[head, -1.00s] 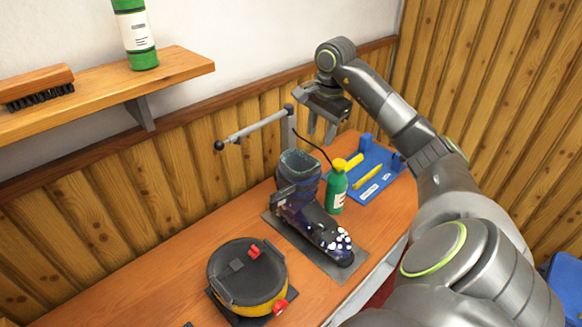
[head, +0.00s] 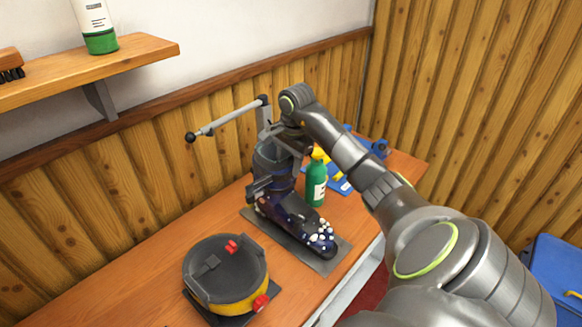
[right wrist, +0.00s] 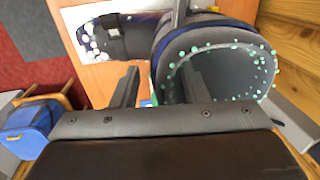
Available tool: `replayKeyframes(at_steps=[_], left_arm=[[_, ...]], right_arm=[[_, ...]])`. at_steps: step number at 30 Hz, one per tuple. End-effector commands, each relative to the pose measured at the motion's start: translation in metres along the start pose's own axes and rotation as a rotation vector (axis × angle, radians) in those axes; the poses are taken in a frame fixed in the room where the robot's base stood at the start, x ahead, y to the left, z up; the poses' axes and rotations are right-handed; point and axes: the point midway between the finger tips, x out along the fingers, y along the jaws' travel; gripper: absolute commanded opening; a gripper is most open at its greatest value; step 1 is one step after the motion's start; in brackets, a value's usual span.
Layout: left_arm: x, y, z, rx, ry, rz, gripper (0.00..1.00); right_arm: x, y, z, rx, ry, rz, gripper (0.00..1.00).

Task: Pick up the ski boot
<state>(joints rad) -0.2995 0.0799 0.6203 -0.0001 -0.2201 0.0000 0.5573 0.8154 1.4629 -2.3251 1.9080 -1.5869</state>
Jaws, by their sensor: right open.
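The ski boot (head: 291,214) stands upright on a grey mat (head: 322,266) on the bench, dark blue with a white-dotted toe pointing to the front right. Its open cuff (right wrist: 218,72) shows large in the right wrist view, with green dots around the rim. My right gripper (head: 283,146) is over the top of the cuff in the head view and hides part of it. In the right wrist view its two fingers (right wrist: 160,88) are apart, one seen against the cuff opening and one outside the cuff. Contact cannot be told. My left gripper is not in view.
A green bottle (head: 316,186) with a yellow cap stands close to the right of the boot. A grey arm on a post (head: 226,122) rises behind it. A black and yellow round device (head: 226,273) sits at the front left. A blue holder (head: 341,185) is partly hidden behind my arm.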

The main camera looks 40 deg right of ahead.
Motion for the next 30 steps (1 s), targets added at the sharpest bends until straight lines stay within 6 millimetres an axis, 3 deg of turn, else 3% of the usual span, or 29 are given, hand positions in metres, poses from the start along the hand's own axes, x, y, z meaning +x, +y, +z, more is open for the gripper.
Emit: replayKeyframes(at_steps=[3, 12, 21, 30], left_arm=[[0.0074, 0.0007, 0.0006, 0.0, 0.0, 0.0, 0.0], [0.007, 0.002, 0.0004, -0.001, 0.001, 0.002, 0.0], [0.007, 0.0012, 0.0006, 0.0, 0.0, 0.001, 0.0], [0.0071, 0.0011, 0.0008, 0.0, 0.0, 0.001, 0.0]], right_arm=[[0.0167, -0.0022, 0.0056, -0.004, -0.002, 0.001, 0.41], [0.0188, -0.0031, 0.0067, -0.006, 0.0, 0.0, 0.39], [0.0187, -0.0031, 0.0066, -0.006, 0.0, 0.0, 0.0], [0.019, -0.003, 0.0063, -0.005, 0.001, 0.0, 0.0]])
